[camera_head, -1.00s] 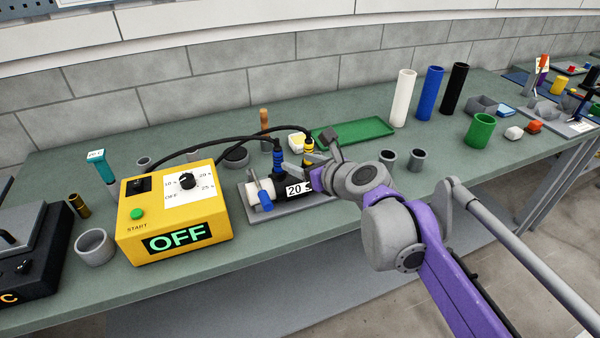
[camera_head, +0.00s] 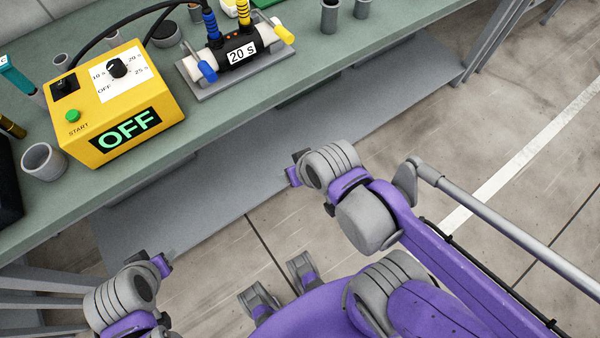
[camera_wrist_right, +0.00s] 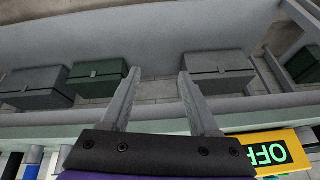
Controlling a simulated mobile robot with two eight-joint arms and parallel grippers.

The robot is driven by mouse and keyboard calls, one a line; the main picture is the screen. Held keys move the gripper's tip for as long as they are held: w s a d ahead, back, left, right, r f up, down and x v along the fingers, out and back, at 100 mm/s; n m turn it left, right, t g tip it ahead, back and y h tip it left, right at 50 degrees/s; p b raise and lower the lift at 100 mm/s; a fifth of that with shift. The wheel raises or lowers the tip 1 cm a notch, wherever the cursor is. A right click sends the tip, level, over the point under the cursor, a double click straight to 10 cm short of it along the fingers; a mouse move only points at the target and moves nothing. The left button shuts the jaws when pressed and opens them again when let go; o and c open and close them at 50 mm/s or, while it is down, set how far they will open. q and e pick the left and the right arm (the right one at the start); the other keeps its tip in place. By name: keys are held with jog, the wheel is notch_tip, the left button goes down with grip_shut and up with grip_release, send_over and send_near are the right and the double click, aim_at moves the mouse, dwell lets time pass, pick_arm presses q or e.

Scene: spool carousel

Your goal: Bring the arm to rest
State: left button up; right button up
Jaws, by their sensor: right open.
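My right arm is bent in front of the bench in the head view, with its right gripper (camera_head: 293,168) off the bench edge, above the lower shelf and apart from everything. The right wrist view shows the two fingers of this gripper (camera_wrist_right: 158,76) spread with nothing between them. My left gripper (camera_head: 162,262) is at the lower left in the head view, also clear of the bench; its fingers are too small to judge.
The yellow timer box (camera_head: 115,105) reads OFF. A fixture (camera_head: 235,55) labelled 20 s stands beside it. A grey cup (camera_head: 45,163) sits near the bench (camera_head: 215,130) edge. Grey and green cases (camera_wrist_right: 218,72) show in the right wrist view. Open floor (camera_head: 520,130) lies to the right.

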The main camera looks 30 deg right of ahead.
jog(key=shift+s+d+f+n, duration=0.3)
jog(key=shift+s+f+n, duration=0.25)
jog(key=shift+n, duration=0.25)
jog(key=shift+r, duration=0.1)
jog(key=r+p, duration=0.2)
jog(key=w+r+p, duration=0.1)
jog(key=r+p, duration=0.1)
jog(key=r, duration=0.1)
jog(key=shift+w, duration=0.15)
